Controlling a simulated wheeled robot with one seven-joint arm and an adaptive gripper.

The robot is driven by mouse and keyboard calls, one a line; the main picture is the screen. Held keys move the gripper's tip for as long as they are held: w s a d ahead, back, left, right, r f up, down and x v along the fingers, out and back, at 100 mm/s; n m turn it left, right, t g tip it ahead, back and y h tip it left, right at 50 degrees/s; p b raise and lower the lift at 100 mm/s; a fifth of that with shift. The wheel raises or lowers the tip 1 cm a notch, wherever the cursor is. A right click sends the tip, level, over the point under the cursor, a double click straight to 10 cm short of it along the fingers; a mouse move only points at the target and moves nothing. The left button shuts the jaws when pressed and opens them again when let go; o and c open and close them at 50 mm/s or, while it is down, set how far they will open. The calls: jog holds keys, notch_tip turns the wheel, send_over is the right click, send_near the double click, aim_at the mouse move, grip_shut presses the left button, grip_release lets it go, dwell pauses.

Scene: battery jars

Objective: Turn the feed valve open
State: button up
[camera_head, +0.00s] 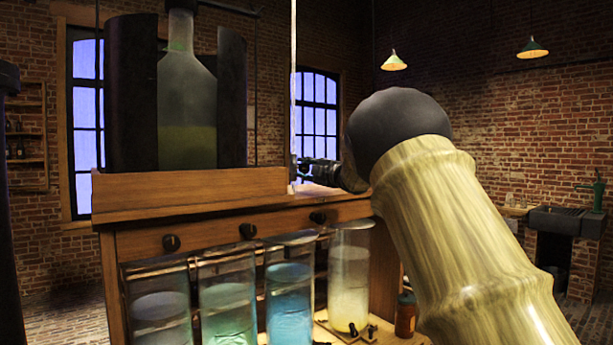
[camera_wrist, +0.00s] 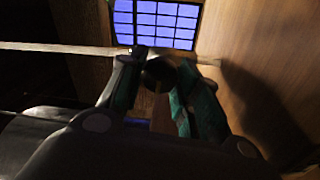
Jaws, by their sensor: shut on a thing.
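The feed valve is a small dark fitting on a thin pale upright pipe (camera_head: 293,80), at the right end of the wooden cabinet top. My gripper (camera_head: 304,167) reaches it from the right and covers most of it in the head view. In the wrist view my gripper (camera_wrist: 158,72) has its two greenish fingers on either side of a dark round knob (camera_wrist: 158,76), which I take to be the valve's handle. The fingers are shut on it. The pale pipe (camera_wrist: 60,48) crosses behind the fingers. How far the handle is turned cannot be told.
A large glass bottle (camera_head: 187,105) with yellow-green liquid stands between dark panels on the wooden cabinet (camera_head: 190,190). Several glass jars of liquid, including a blue one (camera_head: 290,295), stand in front below. A reddish-brown small jar (camera_head: 405,315) stands beside them, near my arm.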

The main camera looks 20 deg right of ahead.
jog(key=shift+n, duration=0.5)
jog(key=shift+f, duration=0.1)
jog(key=o, duration=1)
jog(key=v, duration=1.2)
